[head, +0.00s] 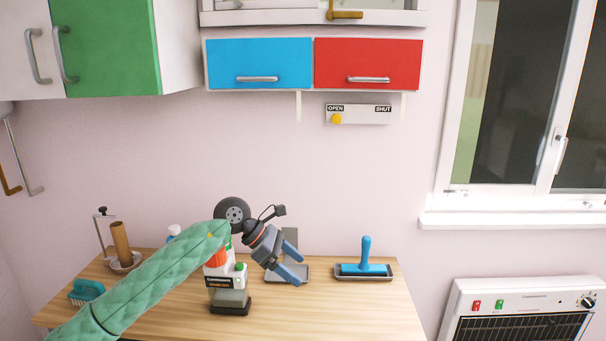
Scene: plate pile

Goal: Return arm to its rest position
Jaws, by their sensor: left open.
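My left arm comes in from the lower left in a green quilted sleeve and reaches over the wooden counter. My left gripper (292,262) is at its end, with blue fingers spread apart and nothing between them. It is over the middle of the counter, in front of a grey tray (301,279) that it partly hides. I cannot tell its exact height above the tray. My right gripper is not in view.
A teal brush (86,291) and a roll holder (121,245) are at left. The counter's (350,315) front right is clear.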

